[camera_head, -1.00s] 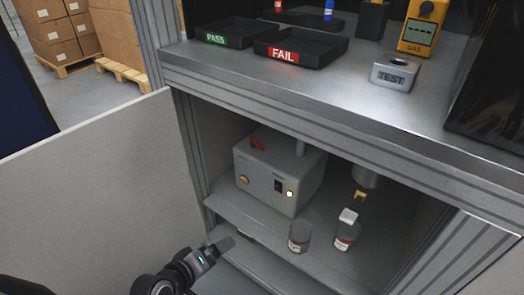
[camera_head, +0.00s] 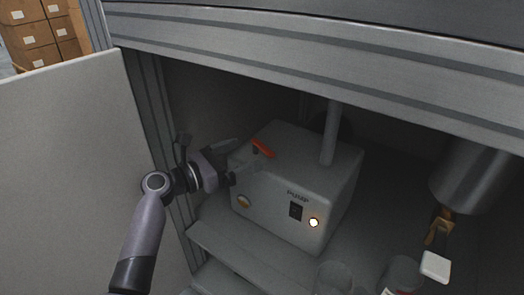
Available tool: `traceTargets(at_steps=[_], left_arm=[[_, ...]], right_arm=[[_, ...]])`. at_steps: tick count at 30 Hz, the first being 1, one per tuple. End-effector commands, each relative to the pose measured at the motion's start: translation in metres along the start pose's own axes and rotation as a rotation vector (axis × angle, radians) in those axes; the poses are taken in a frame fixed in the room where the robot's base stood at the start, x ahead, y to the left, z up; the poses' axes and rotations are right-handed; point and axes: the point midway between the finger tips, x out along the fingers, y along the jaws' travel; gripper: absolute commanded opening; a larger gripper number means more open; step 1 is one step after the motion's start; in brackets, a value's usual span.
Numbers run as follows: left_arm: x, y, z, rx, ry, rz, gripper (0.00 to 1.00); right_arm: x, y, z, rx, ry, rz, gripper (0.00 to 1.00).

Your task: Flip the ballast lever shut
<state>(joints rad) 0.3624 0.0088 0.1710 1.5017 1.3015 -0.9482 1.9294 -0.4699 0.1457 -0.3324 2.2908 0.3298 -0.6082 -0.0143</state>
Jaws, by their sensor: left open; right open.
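The red ballast lever (camera_head: 263,148) sits on top of the grey pump (camera_head: 268,204), near its back left part. It slants down to the right in the picture; I cannot tell its exact angle to the pump top. My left gripper (camera_head: 236,161) is open at the left of the pump, its fingers pointing right towards the lever. The fingers look close to the lever but hold nothing; the exact gap is hard to judge. My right gripper is not in view.
The pump stands on a cabinet shelf, with a vertical pipe (camera_head: 331,135) behind the lever on the right. A low worktop edge (camera_head: 320,50) crosses above. A cabinet panel (camera_head: 75,175) is at left. A metal cylinder (camera_head: 474,178) and jars (camera_head: 333,277) are at right.

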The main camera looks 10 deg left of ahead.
Motion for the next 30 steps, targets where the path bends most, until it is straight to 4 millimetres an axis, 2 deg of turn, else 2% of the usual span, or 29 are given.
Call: traceTargets(at_steps=[13,18,25,26,30], left_arm=[[0.059,0.000,-0.002,-0.003,-0.001,-0.001,1.00],[0.068,0.000,0.000,-0.001,0.000,0.001,1.00],[0.068,0.000,0.000,0.000,0.001,0.001,1.00],[0.068,0.000,0.000,0.000,0.001,0.001,0.97],[0.068,0.000,0.000,0.000,0.001,0.001,0.51]], right_arm=[[-0.009,0.014,0.004,-0.113,0.066,0.053,0.43],[-0.011,0.015,0.002,-0.134,0.079,0.062,0.43],[-0.012,0.015,0.001,-0.136,0.080,0.063,0.43],[-0.012,0.015,0.001,-0.136,0.080,0.063,0.43],[-0.012,0.015,0.001,-0.136,0.081,0.063,0.43]])
